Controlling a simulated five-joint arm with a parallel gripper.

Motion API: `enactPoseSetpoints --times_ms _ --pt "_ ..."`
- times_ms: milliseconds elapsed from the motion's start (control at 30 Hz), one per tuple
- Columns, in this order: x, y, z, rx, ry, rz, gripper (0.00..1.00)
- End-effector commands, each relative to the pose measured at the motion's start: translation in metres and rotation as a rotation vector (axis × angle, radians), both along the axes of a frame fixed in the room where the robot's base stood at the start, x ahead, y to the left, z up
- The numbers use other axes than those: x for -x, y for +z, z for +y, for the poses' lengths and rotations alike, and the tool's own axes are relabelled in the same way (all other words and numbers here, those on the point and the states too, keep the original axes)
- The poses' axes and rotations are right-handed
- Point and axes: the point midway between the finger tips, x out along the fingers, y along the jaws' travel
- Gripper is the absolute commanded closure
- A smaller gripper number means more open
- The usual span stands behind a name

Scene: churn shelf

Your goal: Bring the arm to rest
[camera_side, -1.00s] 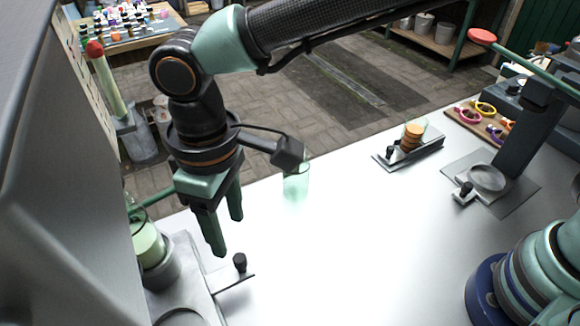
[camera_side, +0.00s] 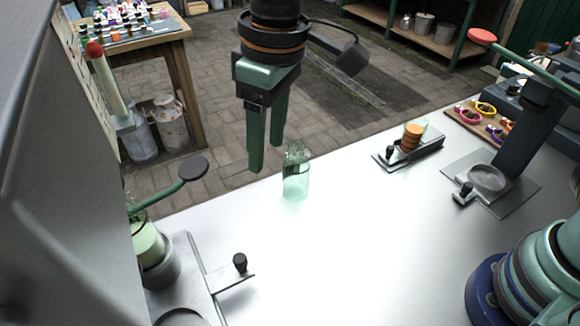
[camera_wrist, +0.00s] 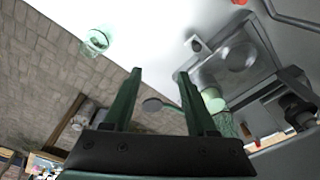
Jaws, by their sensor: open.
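My gripper (camera_side: 265,160) hangs in the air with its green fingers pointing down, apart and with nothing between them. In the side view it is above and to the left of a clear green glass (camera_side: 296,183) that stands on the white table (camera_side: 350,240). The fingers also show in the wrist view (camera_wrist: 160,92), spread apart. The glass is at the upper left there (camera_wrist: 95,43), outside the fingers.
A grey station with a pale green cylinder (camera_side: 149,246) and a green lever stands at the left. A small rack with orange discs (camera_side: 412,137) and a plate with a round dish (camera_side: 487,178) stand at the right. The table's middle front is clear.

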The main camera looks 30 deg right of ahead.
Motion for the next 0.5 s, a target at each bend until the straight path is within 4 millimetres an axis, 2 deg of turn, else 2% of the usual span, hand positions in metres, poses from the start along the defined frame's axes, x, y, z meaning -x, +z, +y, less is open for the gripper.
enactPoseSetpoints --times_ms 33,233,367,500 --pt "-0.008 0.01 -0.028 -0.021 -0.052 -0.025 0.43" --pt "-0.018 0.029 -0.121 -0.074 -0.222 -0.116 0.43" --pt "-0.012 0.033 -0.177 -0.098 -0.332 -0.181 0.43" --pt "0.003 0.031 -0.231 -0.112 -0.448 -0.257 0.43"
